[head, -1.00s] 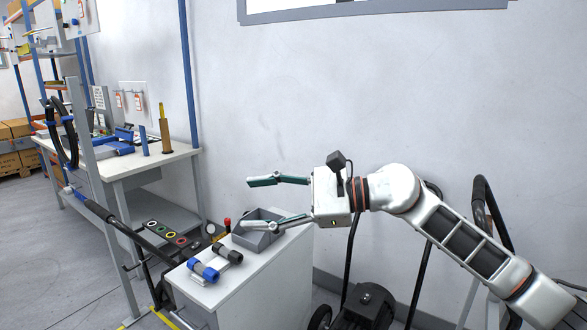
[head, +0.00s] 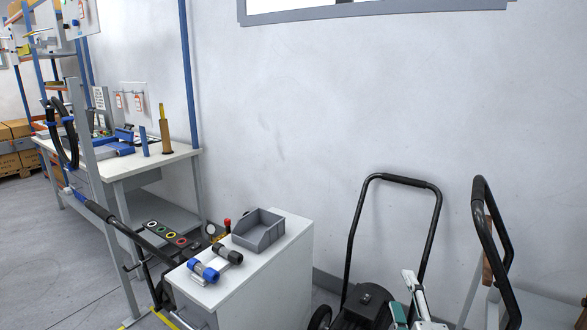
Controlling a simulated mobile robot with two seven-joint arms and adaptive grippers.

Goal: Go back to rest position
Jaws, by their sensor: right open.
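My right gripper (head: 413,287) is low at the bottom edge of the head view, right of centre, with its fingers pointing up. It is open and nothing shows between its fingers. The rest of the gripper and my right arm are cut off by the frame edge. It is in front of the black wheeled machine and well to the right of the white cabinet (head: 263,283). My left gripper is not in view.
A grey open bin (head: 259,232), a blue cylindrical part (head: 203,270) and a dark one (head: 228,254) are on the cabinet top. Black-handled carts (head: 437,215) stand by the wall at right. A workbench (head: 150,165) is at the back left.

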